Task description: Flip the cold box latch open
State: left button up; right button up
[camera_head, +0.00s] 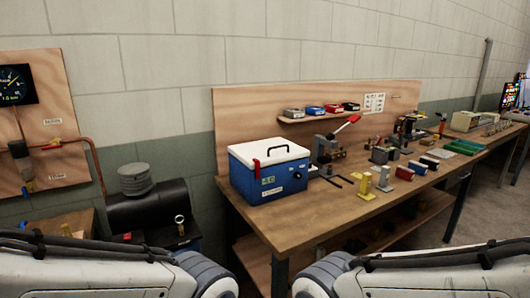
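The lid looks closed. Two pale arm links of mine show along the bottom edge, left and right, well short of the box. Neither of my grippers is in view.
The workbench (300,227) runs off to the back right. A red-handled press (334,143) stands just right of the box, with yellow metal parts (365,187) and several small blocks beyond. A dark tank (150,207) stands left of the bench. A shelf (318,116) holds small bins.

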aim_at(257, 161)
jog(key=z, duration=0.05)
jog(key=k, duration=0.65)
jog(key=z, duration=0.5)
jog(key=i, duration=1.6)
jog(key=u, duration=0.4)
